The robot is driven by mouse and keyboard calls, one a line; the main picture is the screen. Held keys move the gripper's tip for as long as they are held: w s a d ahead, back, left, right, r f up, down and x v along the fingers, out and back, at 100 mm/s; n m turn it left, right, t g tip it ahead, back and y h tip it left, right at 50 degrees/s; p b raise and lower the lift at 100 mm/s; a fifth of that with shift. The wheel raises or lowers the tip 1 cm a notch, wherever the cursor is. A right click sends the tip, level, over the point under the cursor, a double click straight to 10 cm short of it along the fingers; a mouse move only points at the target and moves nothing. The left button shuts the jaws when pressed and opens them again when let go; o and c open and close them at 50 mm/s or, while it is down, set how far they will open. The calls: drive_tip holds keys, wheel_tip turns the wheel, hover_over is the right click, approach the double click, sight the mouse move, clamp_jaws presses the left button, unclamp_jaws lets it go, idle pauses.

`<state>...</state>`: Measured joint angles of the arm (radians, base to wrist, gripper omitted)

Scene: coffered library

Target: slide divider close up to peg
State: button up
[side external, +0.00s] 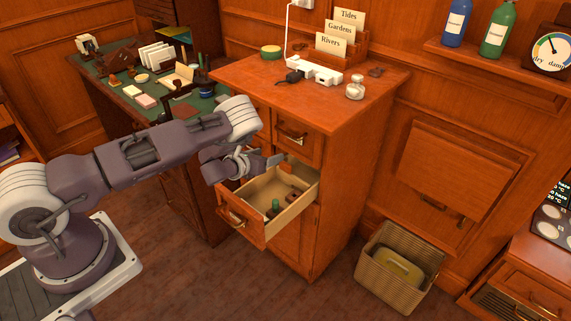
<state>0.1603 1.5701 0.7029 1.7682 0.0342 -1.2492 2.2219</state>
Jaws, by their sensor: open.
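An open drawer (306,202) with pale inner walls juts from the wooden cabinet. In it a small green upright thing (275,206) stands near the front, and small dark red-brown pieces (294,193) lie further back. I cannot tell for sure which of these is the peg or the divider; part of the drawer's inside is hidden by my gripper and the drawer front. My gripper (275,161) is open above the drawer's back left part. I see nothing held in it.
The cabinet top (340,95) above holds a card rack (345,48), a white power strip (315,70) and a glass jar (355,88). A cluttered green-topped desk (125,75) stands at the left. A wicker basket (375,282) sits on the floor at the right.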

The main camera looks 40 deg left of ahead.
sight(285, 164)
drive_tip(key=w+d+f+m, duration=0.1)
drive_tip(key=w, duration=0.1)
drive_tip(key=w+d+f+m+h, duration=0.1)
drive_tip(key=w+f, duration=0.1)
drive_tip(key=w+d+f+m+h, duration=0.1)
drive_tip(key=w+f, duration=0.1)
drive_tip(key=shift+f+m, duration=0.15)
drive_tip(key=shift+m, duration=0.15)
drive_tip(key=shift+s, duration=0.1)
clamp_jaws()
